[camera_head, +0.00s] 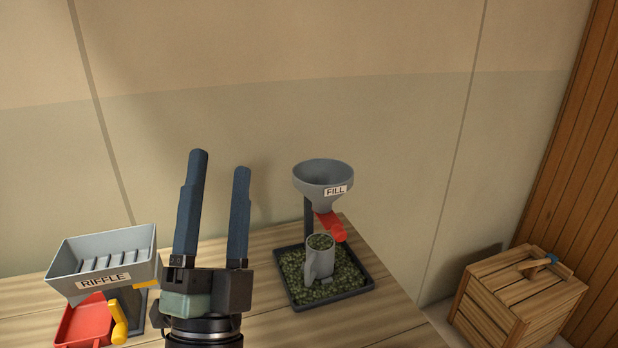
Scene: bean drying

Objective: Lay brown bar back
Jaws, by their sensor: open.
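My gripper (220,161) points up at left of centre, its two dark blue fingers apart with only wall showing between them. It is open and empty. A short brown bar-like piece (535,264) with a blue bit beside it lies on top of the wooden crate (490,305) at the lower right. It is small, and I cannot tell if it is the task's brown bar or a handle. It is well to the right of my gripper and apart from it. No other brown bar shows.
On the wooden table (388,330), a grey funnel (322,182) marked FILL stands over a grey cup (319,262) in a dark tray (345,293) of green beans. A grey RIFFLE box (140,262) and red pan (82,322) stand left. The wall is behind.

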